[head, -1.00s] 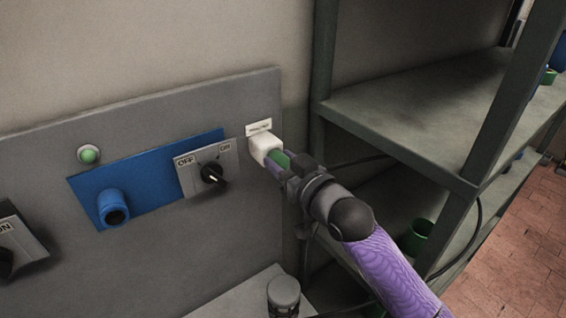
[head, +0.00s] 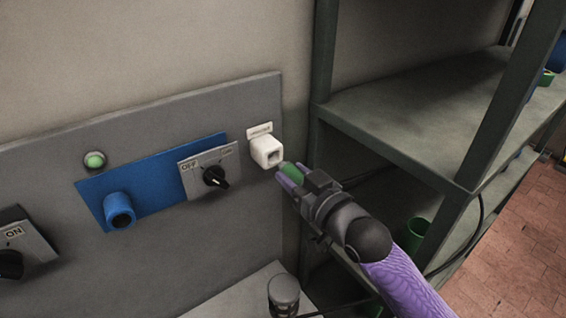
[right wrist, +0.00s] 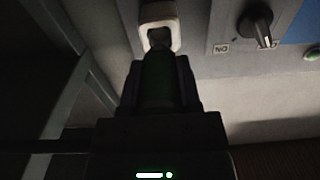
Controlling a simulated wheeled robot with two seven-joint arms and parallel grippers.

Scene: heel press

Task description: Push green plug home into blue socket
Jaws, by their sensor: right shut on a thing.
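The plug also shows, very dark, in the right wrist view (right wrist: 157,80). The plug's tip points at a white square holder (head: 267,151) on the grey panel and is a little clear of it. The holder's opening looks empty, and it also shows in the right wrist view (right wrist: 160,12). The blue socket (head: 119,210) is a round tube jutting from a blue plate (head: 160,182) to the left, with its dark mouth open. My left gripper is not in view.
A rotary switch (head: 215,177) sits between the blue socket and the white holder. A green lamp (head: 94,160) is above the blue plate. Another switch (head: 12,262) is at far left. A grey shelf rack (head: 420,110) stands close on the right. A dark cylinder (head: 284,293) is below.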

